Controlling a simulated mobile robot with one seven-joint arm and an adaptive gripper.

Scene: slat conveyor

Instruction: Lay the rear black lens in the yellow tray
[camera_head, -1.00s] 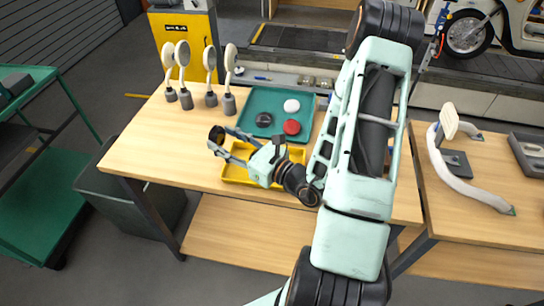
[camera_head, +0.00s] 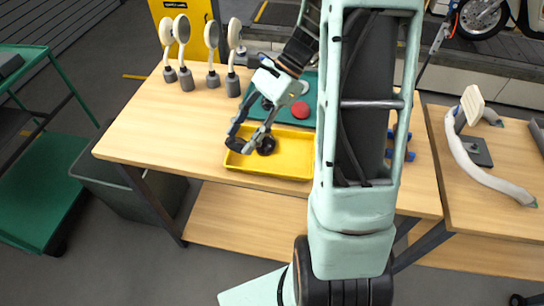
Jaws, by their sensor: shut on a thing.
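My gripper (camera_head: 245,143) points down over the left end of the yellow tray (camera_head: 292,170). It is shut on a black lens (camera_head: 237,144), which shows dark at the fingertips, partly covered by them. Whether that lens touches the tray cannot be told. Another dark round piece (camera_head: 266,147) shows just right of the fingertips, over the tray floor; the fingers cover part of it. The right part of the tray floor is bare.
Behind the yellow tray lies a green tray (camera_head: 262,115) with a red lens (camera_head: 300,110); my arm hides part of it. Several upright lamp-like holders (camera_head: 212,82) stand at the table's back left. My arm covers the yellow tray's right end. The wooden table's left front is clear.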

